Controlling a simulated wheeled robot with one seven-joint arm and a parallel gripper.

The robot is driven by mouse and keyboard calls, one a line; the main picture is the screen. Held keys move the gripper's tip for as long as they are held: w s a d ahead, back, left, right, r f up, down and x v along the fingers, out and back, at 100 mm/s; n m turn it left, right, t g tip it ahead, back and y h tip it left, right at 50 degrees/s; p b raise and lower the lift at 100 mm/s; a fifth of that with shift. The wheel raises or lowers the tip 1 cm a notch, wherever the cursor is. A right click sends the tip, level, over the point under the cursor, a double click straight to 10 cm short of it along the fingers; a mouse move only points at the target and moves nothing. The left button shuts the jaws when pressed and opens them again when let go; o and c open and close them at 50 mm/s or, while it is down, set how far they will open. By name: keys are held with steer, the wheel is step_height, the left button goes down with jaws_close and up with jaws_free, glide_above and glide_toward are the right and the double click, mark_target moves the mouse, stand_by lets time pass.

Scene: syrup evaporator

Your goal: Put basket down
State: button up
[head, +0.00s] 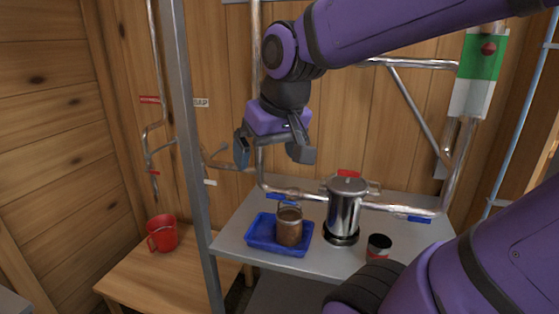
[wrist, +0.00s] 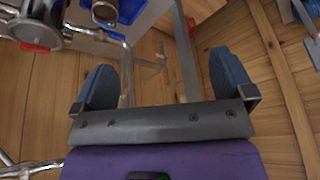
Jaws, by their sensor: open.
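A small brown basket (head: 289,227) with a thin raised handle stands upright in a blue tray (head: 262,243) on the grey metal table in the head view. In the wrist view the basket (wrist: 105,12) shows at the top edge, partly cut off, over the blue tray (wrist: 128,8). My gripper (head: 272,157) is open and empty. It hangs above and a little left of the basket, clear of it. In the wrist view the fingers (wrist: 163,85) are spread wide with nothing between them.
A lidded metal pot (head: 345,208) with a red top stands right of the tray, among pipes with blue valve handles. A dark cup with a red band (head: 378,247) is near the table's right. A grey post (head: 192,150) rises left of the table.

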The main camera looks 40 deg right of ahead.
steer(key=s+a+n, duration=0.2)
steer(key=s, duration=0.3)
steer(key=shift+s+a+r+t, duration=0.25)
steer(key=shift+r+t, duration=0.05)
steer(key=shift+t, duration=0.1)
